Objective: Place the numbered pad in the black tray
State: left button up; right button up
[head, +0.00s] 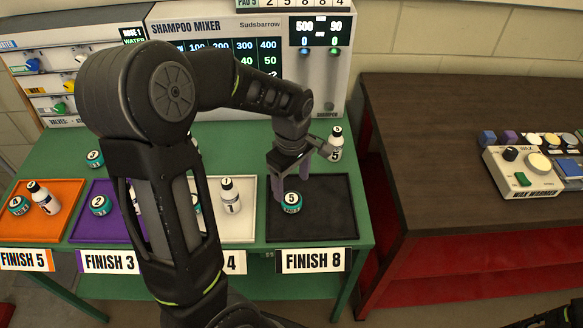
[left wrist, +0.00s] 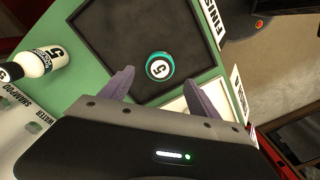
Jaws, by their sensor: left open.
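A round teal pad with a white top numbered 5 (head: 292,203) sits in the black tray (head: 331,212), left of its middle, behind the FINISH 8 label. It also shows in the left wrist view (left wrist: 159,67), flat on the dark floor of the tray (left wrist: 108,35). My left gripper (head: 290,176) is just above and behind the pad. In the left wrist view its two fingers (left wrist: 158,86) are spread, with nothing between them, and the pad lies just beyond their tips. My right gripper does not show.
A white bottle numbered 5 (head: 336,146) stands behind the black tray. A white tray (head: 246,233) with a bottle numbered 1 (head: 230,197) is to its left. Purple (head: 80,232) and orange (head: 60,228) trays hold other pads and bottles. My left arm hides part of the green table.

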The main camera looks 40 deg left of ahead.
aim_at(291, 198)
pick_arm(q)
notch_tip(291, 198, up, 6)
jog(key=shift+f, duration=0.1)
dwell(0.7)
